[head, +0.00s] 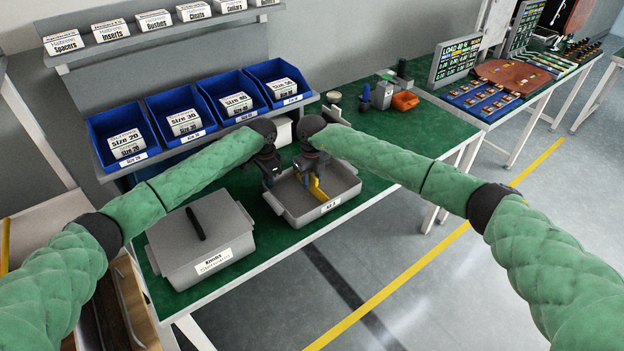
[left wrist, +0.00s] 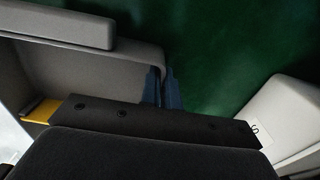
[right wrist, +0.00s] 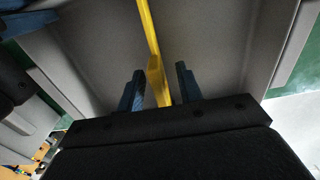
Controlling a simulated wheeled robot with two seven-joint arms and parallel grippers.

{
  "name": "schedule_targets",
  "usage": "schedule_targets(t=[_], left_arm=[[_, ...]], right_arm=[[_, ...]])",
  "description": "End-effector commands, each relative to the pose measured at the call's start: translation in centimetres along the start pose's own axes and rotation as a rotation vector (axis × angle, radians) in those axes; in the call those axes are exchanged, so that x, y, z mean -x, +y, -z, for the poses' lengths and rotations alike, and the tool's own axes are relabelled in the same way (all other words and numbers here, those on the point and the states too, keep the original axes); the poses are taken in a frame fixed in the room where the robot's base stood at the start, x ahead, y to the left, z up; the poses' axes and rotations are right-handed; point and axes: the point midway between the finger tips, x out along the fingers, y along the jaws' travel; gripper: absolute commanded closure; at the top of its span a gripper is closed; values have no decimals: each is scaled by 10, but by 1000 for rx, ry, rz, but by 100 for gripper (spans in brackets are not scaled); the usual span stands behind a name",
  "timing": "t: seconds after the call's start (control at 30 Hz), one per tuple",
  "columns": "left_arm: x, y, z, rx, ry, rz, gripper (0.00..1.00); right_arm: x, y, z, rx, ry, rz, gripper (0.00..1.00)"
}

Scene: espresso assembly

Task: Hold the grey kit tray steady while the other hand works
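The grey kit tray (head: 302,217) stands on the green bench top, with a white label on its front wall. My left gripper (head: 269,184) is at the tray's left wall. In the left wrist view its fingers (left wrist: 162,90) are close together, one on each side of the grey tray wall (left wrist: 95,72). My right gripper (head: 309,181) is down inside the tray. In the right wrist view its fingers (right wrist: 160,88) are apart, with a yellow part (right wrist: 154,72) between them and gaps on both sides. The yellow part (head: 317,188) also shows in the head view.
A lidded grey box (head: 200,245) labelled Knobs stands left of the tray. Blue bins (head: 180,115) with white boxes line the back. An orange item (head: 405,101) and other small things stand on the bench at the right. Green bench top (head: 370,135) is clear behind my right arm.

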Motion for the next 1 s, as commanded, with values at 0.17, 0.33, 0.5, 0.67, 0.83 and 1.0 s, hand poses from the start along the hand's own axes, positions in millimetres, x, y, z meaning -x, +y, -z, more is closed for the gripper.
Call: schedule_targets(t=[0.17,0.33,0.5,0.67,0.83,1.0], left_arm=[[0,0,0,0,0,0,100],[0,0,0,0,0,0,100],[0,0,0,0,0,0,100],[0,0,0,0,0,0,100],[0,0,0,0,0,0,100],[0,0,0,0,0,0,100]], right_arm=[[0,0,0,0,0,0,64],[3,0,0,0,-1,0,64],[10,0,0,0,-1,1,64],[18,0,0,0,-1,1,64],[26,0,0,0,0,0,64],[35,0,0,0,0,0,64]])
